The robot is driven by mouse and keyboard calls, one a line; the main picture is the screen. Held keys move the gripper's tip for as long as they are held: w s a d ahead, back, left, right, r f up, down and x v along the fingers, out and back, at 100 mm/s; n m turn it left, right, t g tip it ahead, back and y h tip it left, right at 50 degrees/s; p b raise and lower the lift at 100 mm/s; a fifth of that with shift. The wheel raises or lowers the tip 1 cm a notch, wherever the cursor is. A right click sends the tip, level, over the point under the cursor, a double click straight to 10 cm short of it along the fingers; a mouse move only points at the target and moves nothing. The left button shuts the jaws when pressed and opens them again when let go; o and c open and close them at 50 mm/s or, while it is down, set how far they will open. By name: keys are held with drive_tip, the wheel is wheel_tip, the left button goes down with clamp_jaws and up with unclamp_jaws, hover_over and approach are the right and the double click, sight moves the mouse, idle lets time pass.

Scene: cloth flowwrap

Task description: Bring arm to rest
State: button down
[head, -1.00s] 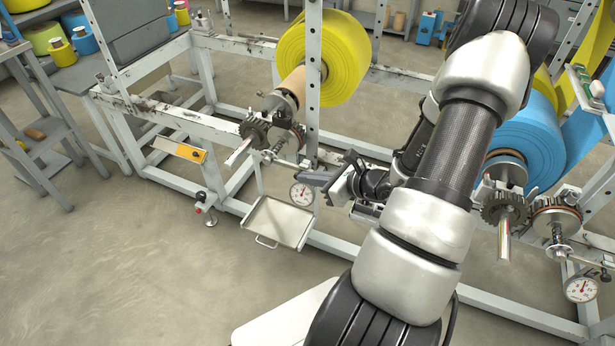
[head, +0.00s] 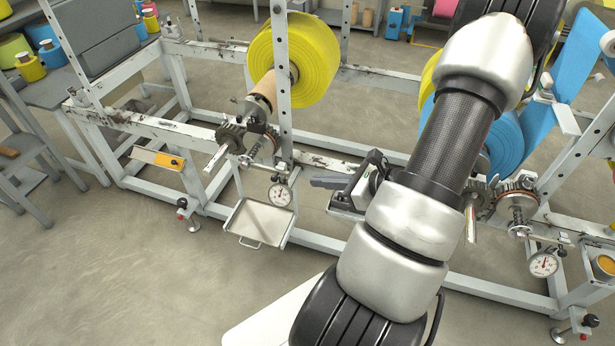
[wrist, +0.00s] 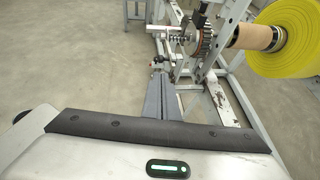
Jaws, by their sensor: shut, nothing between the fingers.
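My gripper (head: 326,184) shows left of my arm in the head view, partly hidden behind the arm. Its dark fingers point left, toward the near side of the machine frame. In the wrist view the fingers of my gripper (wrist: 158,92) lie together, shut and empty. They are apart from the gauge and the gears in view. My arm crosses the right half of the head view, bent, and hides part of the blue roll.
A steel machine frame (head: 330,160) spans the view. It carries a yellow roll (head: 305,60), a blue roll (head: 505,140), gears and dial gauges (head: 280,194). A metal tray (head: 260,221) hangs at its front. The floor at front left is clear.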

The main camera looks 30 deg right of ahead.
drive_tip(key=shift+s+d+r, duration=0.2)
drive_tip(key=shift+s, duration=0.25)
drive_tip(key=shift+r, duration=0.1)
